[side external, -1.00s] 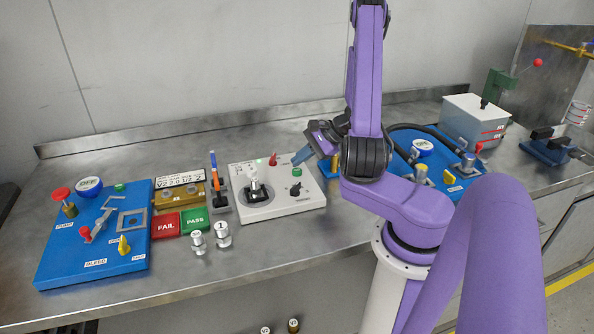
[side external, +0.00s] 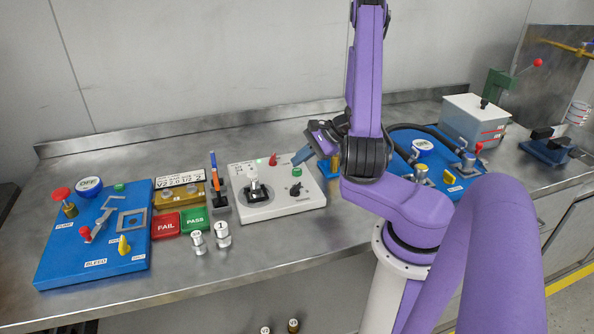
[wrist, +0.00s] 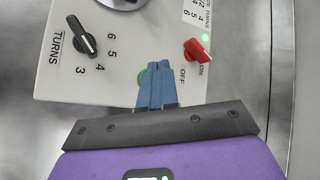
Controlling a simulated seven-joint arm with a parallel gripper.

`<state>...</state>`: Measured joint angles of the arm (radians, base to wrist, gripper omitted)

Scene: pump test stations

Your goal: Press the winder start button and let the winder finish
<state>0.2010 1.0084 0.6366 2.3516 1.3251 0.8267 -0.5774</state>
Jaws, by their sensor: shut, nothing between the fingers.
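In the side view my gripper (side external: 299,158) is at the panel's back right. A red ON/OFF switch (wrist: 197,50) stands right of the fingers beside a lit green lamp (wrist: 205,38). A black TURNS knob (wrist: 82,40) is to the left.
A pen holder (side external: 218,198), the PASS block (side external: 195,220) and the FAIL block (side external: 165,225) stand left of the winder. Two metal weights (side external: 222,236) are in front. Blue pump boards lie at left (side external: 80,265) and right (side external: 400,150).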

